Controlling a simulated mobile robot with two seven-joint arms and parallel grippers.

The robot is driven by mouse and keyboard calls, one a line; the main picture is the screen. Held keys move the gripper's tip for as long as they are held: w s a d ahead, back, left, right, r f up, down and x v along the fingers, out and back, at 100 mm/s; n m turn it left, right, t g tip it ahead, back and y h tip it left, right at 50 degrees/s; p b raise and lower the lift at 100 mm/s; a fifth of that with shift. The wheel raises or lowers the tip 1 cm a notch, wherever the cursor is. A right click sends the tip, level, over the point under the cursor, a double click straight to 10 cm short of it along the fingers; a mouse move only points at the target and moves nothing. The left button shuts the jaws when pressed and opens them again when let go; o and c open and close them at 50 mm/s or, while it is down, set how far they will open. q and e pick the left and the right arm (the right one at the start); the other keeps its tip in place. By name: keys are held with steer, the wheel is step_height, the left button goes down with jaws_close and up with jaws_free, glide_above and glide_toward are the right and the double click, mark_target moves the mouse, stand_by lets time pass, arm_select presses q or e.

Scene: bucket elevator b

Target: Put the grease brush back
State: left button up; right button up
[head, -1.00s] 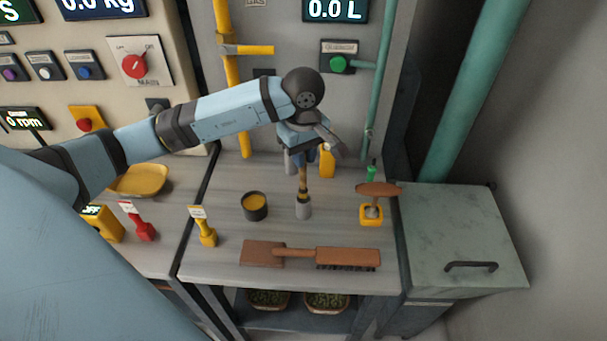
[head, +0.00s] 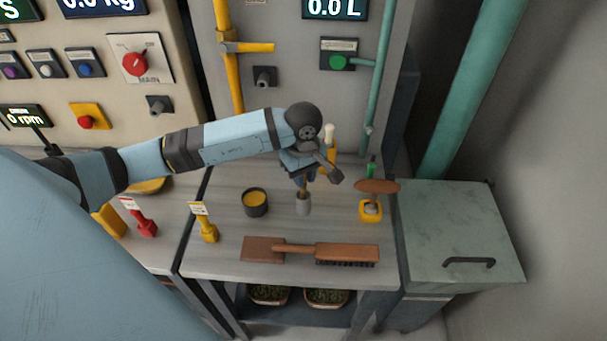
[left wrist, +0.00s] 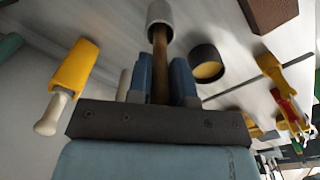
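The grease brush (left wrist: 160,60) shows as a thin wooden handle. Its lower end is inside a small grey cup (head: 303,206) on the grey table, so its bristles are hidden. The cup also shows in the left wrist view (left wrist: 160,14). My left gripper (head: 302,180) is just above the cup, pointing down. In the left wrist view its blue fingers (left wrist: 162,78) stand on both sides of the handle and look closed on it. The handle looks upright in the cup. My right gripper is not in view.
A dark pot of yellow grease (head: 255,203) stands left of the cup. A wooden hand brush (head: 345,254) lies in front. A yellow block with a brown-topped tool (head: 371,209) stands right. A yellow piece with a pale knob (left wrist: 74,68) is close behind the gripper.

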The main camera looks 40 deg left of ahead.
arm_select(q)
steer(key=o, duration=0.3)
step_height(320, 180, up, 12)
steer(key=shift+r+b, duration=0.15)
steer(key=shift+b, duration=1)
